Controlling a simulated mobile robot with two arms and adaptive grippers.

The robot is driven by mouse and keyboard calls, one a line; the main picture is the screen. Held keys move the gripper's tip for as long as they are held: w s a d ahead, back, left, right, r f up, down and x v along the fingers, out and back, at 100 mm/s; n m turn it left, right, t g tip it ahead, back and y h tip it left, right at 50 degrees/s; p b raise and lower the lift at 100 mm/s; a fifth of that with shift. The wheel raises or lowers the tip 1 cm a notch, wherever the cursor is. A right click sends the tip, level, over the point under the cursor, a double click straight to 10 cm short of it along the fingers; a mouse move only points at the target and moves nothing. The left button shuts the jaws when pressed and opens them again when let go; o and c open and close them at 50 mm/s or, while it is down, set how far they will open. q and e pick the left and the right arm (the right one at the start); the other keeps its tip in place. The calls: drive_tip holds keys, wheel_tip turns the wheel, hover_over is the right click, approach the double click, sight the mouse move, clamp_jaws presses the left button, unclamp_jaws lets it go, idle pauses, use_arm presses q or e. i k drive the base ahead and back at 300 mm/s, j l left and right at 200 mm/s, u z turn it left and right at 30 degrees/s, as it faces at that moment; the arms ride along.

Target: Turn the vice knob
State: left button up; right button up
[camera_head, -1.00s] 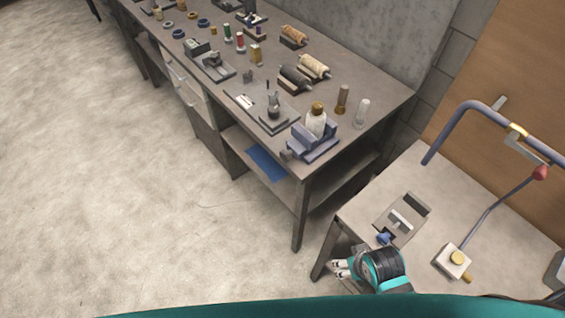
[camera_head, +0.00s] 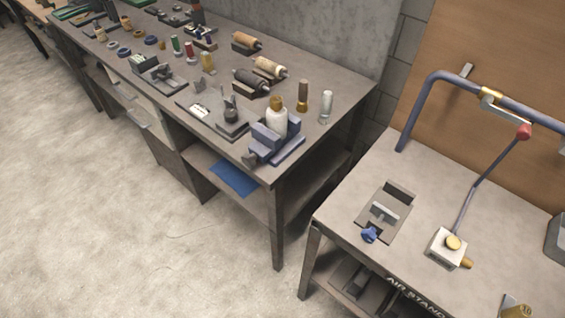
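A blue-grey vice (camera_head: 278,148) stands at the near right corner of the long workbench. A white bottle with a brown cap (camera_head: 276,118) is upright between its jaws. A grey round knob (camera_head: 250,159) sticks out from the vice's left side, over the bench edge. On the separate right table lies a flat grey clamp-like fixture (camera_head: 385,211) with a cross bar. A blue lobed knob (camera_head: 369,235) sits at its front end, near the table edge. Which knob the task means, I cannot tell. Neither gripper shows in this view.
The right table also holds a white block with brass knobs (camera_head: 447,247) and a blue bent pipe (camera_head: 423,100). Several spools and small tools crowd the long workbench (camera_head: 335,85). A blue sheet (camera_head: 234,178) lies on its lower shelf. The floor at left is open.

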sight(248, 160)
drive_tip(key=i+j+z, duration=0.1)
drive_tip(key=z, duration=0.3)
drive_tip(key=j+z, duration=0.4)
drive_tip(key=i+j+z, duration=0.1)
drive_tip(key=z, duration=0.3)
drive_tip(key=j+z, duration=0.25)
drive_tip(key=z, duration=0.15)
drive_tip(key=j+z, duration=0.25)
drive_tip(key=z, duration=0.15)
